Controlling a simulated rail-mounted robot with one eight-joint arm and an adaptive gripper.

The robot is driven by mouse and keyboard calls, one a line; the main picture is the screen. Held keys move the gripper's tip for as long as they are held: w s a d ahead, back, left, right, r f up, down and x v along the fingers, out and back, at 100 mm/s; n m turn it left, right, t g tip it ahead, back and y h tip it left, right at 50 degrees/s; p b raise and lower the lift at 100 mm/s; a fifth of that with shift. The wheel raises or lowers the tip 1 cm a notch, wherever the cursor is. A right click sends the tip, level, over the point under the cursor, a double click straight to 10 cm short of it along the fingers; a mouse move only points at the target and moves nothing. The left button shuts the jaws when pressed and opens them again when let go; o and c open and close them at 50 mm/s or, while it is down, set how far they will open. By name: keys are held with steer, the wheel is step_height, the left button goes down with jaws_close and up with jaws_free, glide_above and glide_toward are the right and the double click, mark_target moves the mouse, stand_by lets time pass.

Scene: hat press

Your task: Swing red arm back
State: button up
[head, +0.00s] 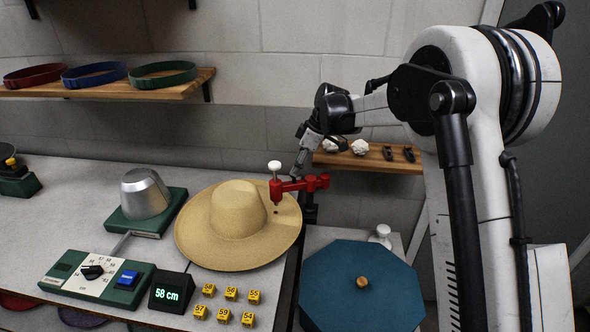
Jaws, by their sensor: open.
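The red arm (300,185) is a short red bracket with a white knob (274,166) on its left end. It reaches from a dark post (309,212) at the table's right edge, and its left end lies over the brim of the straw hat (236,217). My gripper (298,168) is open, just behind and above the red arm near its middle. I cannot tell whether it touches the red arm. The fingertips are small and partly hidden.
A metal hat block (145,193), a dial panel (95,277), a display reading 58 cm (170,291) and yellow numbered cubes (231,294) stand on the table. A blue octagonal top (362,288) is at the right. Shelves with bands (95,75) and small items (368,158) line the wall.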

steer(key=shift+x, duration=1.2)
steer(key=shift+c, duration=0.3)
jaws_close()
